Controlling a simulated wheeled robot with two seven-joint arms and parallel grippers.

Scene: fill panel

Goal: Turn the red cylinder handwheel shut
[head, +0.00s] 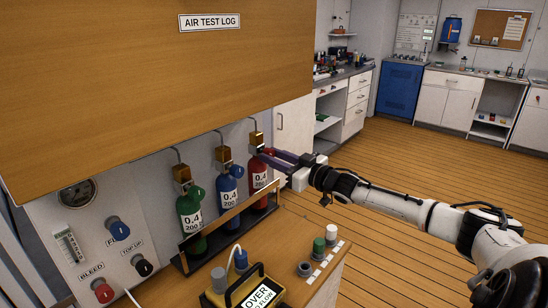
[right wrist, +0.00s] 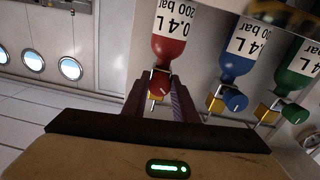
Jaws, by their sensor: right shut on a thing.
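The red cylinder (head: 258,178) stands upright at the right end of the row of cylinders, under a brass valve (head: 256,139). In the right wrist view the red cylinder (right wrist: 172,45) appears upside down. Its red handwheel (right wrist: 161,82) sits between the two fingers of my right gripper (right wrist: 161,94). The right gripper is shut on the handwheel. My left gripper is not in view.
A blue cylinder (head: 228,188) and a green cylinder (head: 190,212) stand to the left, with their own handwheels. A yellow device (head: 258,287) and several small knobs are on the counter.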

